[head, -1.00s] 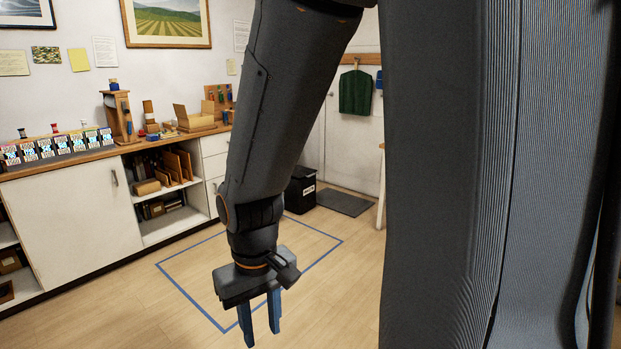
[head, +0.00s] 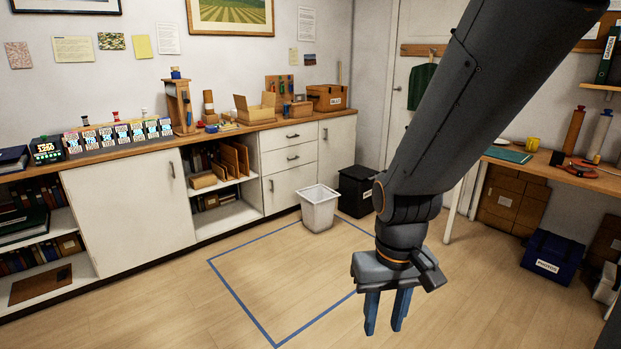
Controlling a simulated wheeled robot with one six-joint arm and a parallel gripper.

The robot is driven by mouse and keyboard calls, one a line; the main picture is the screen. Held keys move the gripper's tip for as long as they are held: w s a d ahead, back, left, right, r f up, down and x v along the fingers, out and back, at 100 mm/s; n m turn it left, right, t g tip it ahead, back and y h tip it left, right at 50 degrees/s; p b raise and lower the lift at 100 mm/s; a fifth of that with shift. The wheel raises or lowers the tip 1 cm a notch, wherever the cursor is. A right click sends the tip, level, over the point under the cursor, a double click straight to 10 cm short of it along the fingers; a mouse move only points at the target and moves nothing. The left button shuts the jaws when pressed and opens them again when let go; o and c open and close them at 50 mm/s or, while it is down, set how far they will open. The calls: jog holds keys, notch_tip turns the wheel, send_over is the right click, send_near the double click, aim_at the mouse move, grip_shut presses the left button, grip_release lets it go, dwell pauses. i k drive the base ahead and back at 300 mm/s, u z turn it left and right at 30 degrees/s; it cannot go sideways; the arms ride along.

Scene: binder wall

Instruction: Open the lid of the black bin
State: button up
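The black bin (head: 355,190) stands on the floor in the back corner, just right of the white drawers. Its dark lid looks closed, and a small white label shows on its front. My arm covers part of its right side. My gripper (head: 385,315) hangs pointing down in the foreground, in front of the bin and well apart from it. Its two blue fingers are spread with an empty gap between them.
An open white bin (head: 319,211) stands left of and in front of the black bin. A blue-taped rectangle (head: 240,306) marks clear floor. A counter with cabinets (head: 130,207) runs along the left. A wooden desk (head: 560,175) and a blue box (head: 548,254) are at right.

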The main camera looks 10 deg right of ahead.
aim_at(358, 172)
jog(key=z, duration=0.8)
jog(key=i, duration=1.5)
jog(key=z, duration=0.45)
jog(key=i, duration=1.85)
jog(key=u, duration=0.75)
jog(key=i, duration=0.95)
jog(key=u, duration=0.35)
